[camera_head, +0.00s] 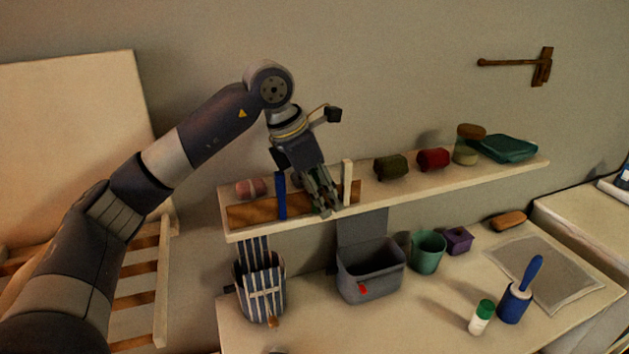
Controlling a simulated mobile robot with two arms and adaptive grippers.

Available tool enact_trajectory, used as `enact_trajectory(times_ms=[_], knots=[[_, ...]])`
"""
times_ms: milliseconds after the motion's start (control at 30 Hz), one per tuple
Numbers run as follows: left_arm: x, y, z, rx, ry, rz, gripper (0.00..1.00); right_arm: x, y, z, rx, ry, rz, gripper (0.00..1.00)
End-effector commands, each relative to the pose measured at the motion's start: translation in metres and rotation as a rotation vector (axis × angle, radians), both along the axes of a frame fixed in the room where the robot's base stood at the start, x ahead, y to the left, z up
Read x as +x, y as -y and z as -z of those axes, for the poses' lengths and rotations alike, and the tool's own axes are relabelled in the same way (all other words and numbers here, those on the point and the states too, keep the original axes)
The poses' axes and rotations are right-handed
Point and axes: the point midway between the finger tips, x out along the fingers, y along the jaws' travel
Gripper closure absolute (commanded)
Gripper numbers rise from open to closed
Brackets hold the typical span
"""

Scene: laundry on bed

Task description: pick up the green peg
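My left gripper (323,207) points down over the wall shelf, at the brown peg board (250,214). A blue peg (281,196) stands upright to the left of its fingers. A white peg (347,182) stands upright close to their right side. I cannot make out a separate green peg; the grey-green fingers cover the part of the board between the blue and white pegs. The fingers reach down to board level, but I cannot tell whether they are open or closed on something. My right gripper is not in view.
The shelf (420,186) also bears a pink roll (250,188), an olive roll (390,167), a red roll (433,159), a lidded jar (467,152) and a teal cloth (508,148). Below are a striped bag (262,295), a grey bin (370,278) and a green cup (427,254).

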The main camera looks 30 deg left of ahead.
Motion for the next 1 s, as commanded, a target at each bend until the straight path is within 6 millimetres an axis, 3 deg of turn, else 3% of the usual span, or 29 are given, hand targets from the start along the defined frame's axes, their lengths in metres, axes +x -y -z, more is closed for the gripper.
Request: enact_trajectory(times_ms=[167, 200, 367, 767, 1000], knots=[[0.000, 0.000, 0.000, 0.000, 0.000, 0.000, 0.64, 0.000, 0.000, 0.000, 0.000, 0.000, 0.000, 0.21], [0.000, 0.000, 0.000, 0.000, 0.000, 0.000, 0.73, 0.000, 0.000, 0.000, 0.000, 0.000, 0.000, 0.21], [0.000, 0.000, 0.000, 0.000, 0.000, 0.000, 0.95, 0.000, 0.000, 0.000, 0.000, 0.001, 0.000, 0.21], [0.000, 0.000, -0.004, -0.001, 0.001, 0.000, 0.95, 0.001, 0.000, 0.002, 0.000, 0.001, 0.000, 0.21], [0.001, 0.001, -0.043, -0.002, 0.005, -0.001, 0.95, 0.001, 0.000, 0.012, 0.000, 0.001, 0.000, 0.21]])
